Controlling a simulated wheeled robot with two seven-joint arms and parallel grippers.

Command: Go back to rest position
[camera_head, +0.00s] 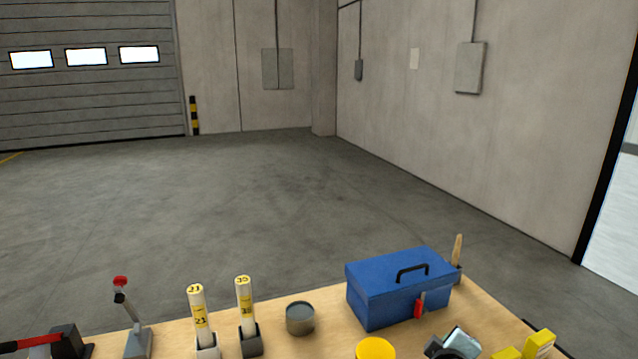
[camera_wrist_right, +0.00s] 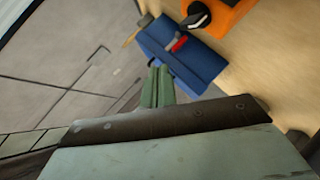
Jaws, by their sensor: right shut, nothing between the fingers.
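My right gripper (camera_wrist_right: 158,76) shows in the right wrist view as two green fingers close together, shut with nothing held between them. The fingers appear in front of a blue toolbox (camera_wrist_right: 185,50); whether they touch it cannot be told, though no contact shows. The head view shows neither gripper, so my left gripper is out of sight.
In the head view, the wooden table (camera_head: 480,300) carries the blue toolbox (camera_head: 400,290), two labelled white cylinders (camera_head: 201,320) in stands, a grey round tin (camera_head: 300,318), a yellow lid (camera_head: 375,349) and a red-topped lever (camera_head: 137,335). Open concrete floor (camera_head: 250,200) lies beyond.

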